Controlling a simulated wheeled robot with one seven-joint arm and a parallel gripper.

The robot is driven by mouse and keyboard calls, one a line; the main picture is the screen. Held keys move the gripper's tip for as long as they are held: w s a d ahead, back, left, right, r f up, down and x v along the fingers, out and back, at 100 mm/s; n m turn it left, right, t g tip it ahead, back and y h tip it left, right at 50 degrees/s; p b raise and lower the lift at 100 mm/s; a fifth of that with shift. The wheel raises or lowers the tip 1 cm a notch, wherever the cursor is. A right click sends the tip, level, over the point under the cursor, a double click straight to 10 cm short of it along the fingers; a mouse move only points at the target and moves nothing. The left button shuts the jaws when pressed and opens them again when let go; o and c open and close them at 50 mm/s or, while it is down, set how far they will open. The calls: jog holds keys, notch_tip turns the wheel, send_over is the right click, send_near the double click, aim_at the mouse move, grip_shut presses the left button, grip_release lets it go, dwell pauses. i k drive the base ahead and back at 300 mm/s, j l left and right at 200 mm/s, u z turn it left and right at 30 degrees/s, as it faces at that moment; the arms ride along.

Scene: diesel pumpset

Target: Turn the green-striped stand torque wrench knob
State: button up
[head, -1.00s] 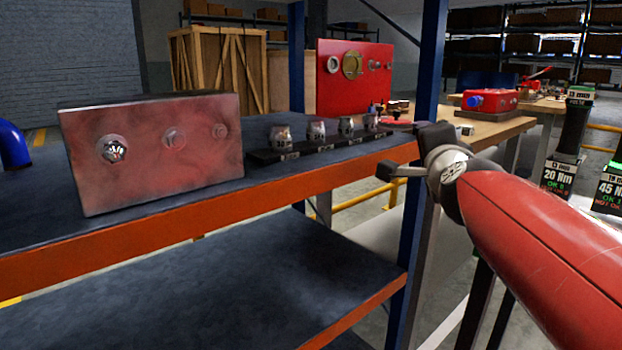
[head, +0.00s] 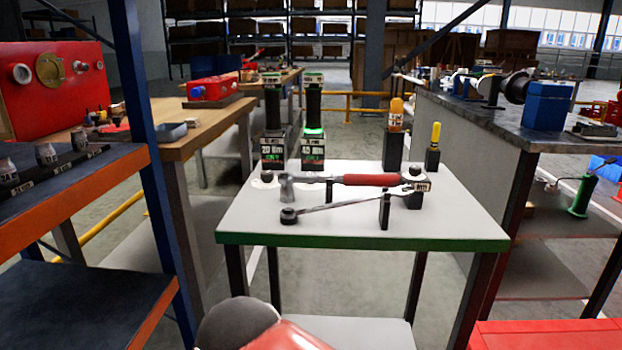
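Two dark upright torque wrench stands stand at the back left of a grey-topped table (head: 460,222). The right stand (head: 313,150) shows a bright green band below its dark upright wrench handle (head: 313,100). The left stand (head: 272,150) looks much the same, with no bright green band visible. A small label sits at the top of each handle; the knob itself is too small to make out. My gripper is out of view; only part of my red and grey arm shows at the bottom edge, well short of the stands.
A red-handled wrench (head: 370,180) and a thinner ratchet (head: 340,206) lie across holders on the table's front. Orange (head: 396,115) and yellow (head: 435,135) handled tools stand at right. A blue shelf post (head: 145,100) rises at left, a workbench (head: 560,140) at right.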

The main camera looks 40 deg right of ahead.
aim_at(414, 170)
jog(key=l+z, duration=0.15)
jog(key=z, duration=1.5)
jog(key=i+j, duration=0.05)
